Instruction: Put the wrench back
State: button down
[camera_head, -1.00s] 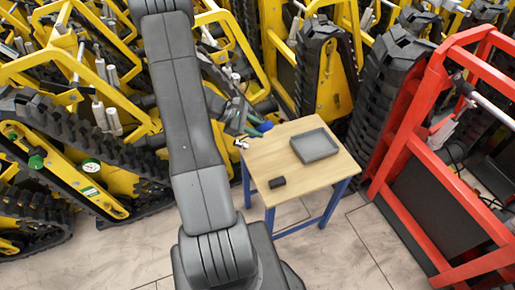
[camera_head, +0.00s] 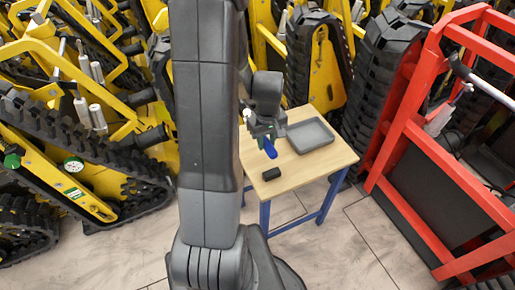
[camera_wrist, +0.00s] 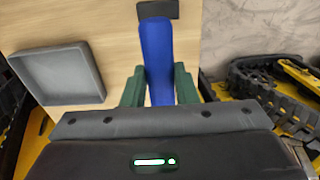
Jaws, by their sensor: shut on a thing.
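A blue-handled tool, which I take as the wrench, shows as a blue bar (camera_wrist: 157,55) in the wrist view and as a blue tip (camera_head: 270,148) in the head view. My gripper (camera_wrist: 158,85) has its green fingers on both sides of the bar and is shut on it. In the head view my gripper (camera_head: 265,131) is over the left back part of the wooden table (camera_head: 262,180). The rest of the tool is hidden by my gripper. A grey shallow tray (camera_head: 310,136) lies on the table, just right of my gripper; it looks empty in the wrist view (camera_wrist: 62,75).
A small black block (camera_head: 271,174) lies near the table's front left edge, just beyond the blue bar in the wrist view (camera_wrist: 157,10). Yellow tracked carriers (camera_head: 322,75) crowd behind and left. A red frame (camera_head: 400,130) stands right. Floor in front is clear.

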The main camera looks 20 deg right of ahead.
notch_tip(320, 180, down, 8)
jog(key=shift+r+b, duration=0.15)
jog(key=shift+b, duration=0.35)
jog(key=c, duration=1.1)
grip_release()
jog(key=shift+c, duration=0.2)
jog(key=shift+r, duration=0.1)
jog(key=r+p, duration=0.1)
jog(key=r, duration=0.5)
jog(key=r+p, duration=0.1)
jog(key=r, duration=0.5)
jog(key=shift+s, duration=0.2)
